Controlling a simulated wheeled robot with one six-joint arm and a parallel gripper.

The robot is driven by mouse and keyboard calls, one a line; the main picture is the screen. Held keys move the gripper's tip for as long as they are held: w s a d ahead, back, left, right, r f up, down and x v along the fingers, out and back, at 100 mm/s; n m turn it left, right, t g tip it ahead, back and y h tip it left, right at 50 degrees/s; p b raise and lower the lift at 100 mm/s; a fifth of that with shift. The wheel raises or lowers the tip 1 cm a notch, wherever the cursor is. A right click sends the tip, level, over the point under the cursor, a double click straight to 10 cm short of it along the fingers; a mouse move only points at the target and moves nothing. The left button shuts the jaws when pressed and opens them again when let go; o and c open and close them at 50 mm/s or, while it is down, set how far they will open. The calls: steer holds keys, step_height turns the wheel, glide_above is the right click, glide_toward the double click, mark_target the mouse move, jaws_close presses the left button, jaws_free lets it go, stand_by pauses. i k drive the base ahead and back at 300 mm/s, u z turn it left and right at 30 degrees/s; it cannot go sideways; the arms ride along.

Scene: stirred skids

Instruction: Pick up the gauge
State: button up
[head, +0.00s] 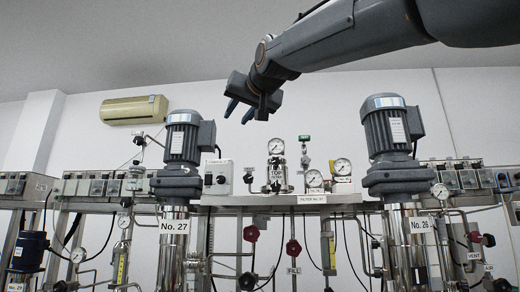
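Several round white-faced gauges show in the head view. One gauge (276,146) tops a steel fitting at the middle of the skid, and another gauge (342,167) sits to its right. A smaller gauge (314,178) is just left of that one. I cannot tell which of them the task means. My gripper (240,111) hangs in the air above and left of the middle gauge, apart from it. Its two blue-tipped fingers point down and left, with a gap between them and nothing visible in it.
Grey motors on steel columns labelled No. 27 (174,226) and No. 26 (419,225) flank the middle gauges. A white switch box (217,177) stands left of them. Pipes, red valve knobs and hoses crowd below. A beige air conditioner (134,110) hangs on the wall.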

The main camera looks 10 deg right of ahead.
mark_target(275, 146)
steer(key=u, duration=1.5)
steer(key=i, duration=0.85)
steer(key=z, duration=2.5)
